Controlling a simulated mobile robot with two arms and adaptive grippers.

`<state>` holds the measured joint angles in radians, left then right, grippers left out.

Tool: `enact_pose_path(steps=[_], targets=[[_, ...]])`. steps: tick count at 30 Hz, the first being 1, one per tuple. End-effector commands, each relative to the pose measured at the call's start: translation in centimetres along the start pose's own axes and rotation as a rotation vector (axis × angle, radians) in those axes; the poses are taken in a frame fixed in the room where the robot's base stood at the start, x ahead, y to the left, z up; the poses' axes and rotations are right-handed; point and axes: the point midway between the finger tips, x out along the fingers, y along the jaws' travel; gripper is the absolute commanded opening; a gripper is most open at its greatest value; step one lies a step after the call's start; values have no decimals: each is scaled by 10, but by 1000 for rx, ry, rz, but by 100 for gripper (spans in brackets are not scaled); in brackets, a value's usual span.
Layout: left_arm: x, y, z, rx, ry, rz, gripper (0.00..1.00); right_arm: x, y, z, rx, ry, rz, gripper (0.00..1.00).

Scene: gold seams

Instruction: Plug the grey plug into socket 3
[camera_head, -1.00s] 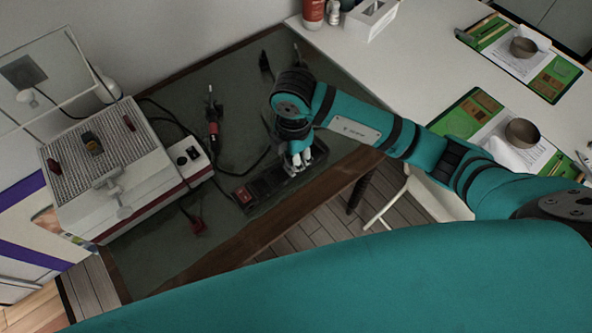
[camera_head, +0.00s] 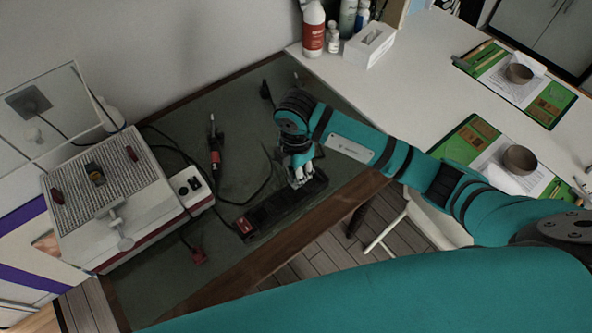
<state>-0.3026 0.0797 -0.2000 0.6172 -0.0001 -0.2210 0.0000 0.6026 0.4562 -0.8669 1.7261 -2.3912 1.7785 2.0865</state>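A black power strip (camera_head: 262,219) with a red switch (camera_head: 243,226) at its near left end lies slanted on the green mat. Its socket numbers are too small to read. My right gripper (camera_head: 300,183) points down over the far right half of the strip, its pale fingers close to or at the sockets. I cannot tell whether it is open or shut, nor whether it holds the grey plug. I cannot pick out a grey plug; the gripper may hide it. A red plug (camera_head: 198,256) lies apart on the mat. My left gripper is not in view.
A white-and-red machine (camera_head: 120,215) stands left of the strip. A red-and-black tool (camera_head: 214,150) and dark cables lie on the mat (camera_head: 150,285). A black plug (camera_head: 266,90) is near the wall. Bottles (camera_head: 313,28) and a tissue box (camera_head: 370,45) stand at the back.

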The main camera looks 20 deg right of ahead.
Motion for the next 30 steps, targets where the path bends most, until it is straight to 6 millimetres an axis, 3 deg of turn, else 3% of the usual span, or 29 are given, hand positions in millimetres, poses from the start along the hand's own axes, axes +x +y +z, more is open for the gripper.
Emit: enact_pose_path(steps=[12, 30], targets=[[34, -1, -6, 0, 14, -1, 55, 41, 0, 0, 0, 1, 0, 0], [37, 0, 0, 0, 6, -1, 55, 44, 0, 0, 0, 0, 0, 0]])
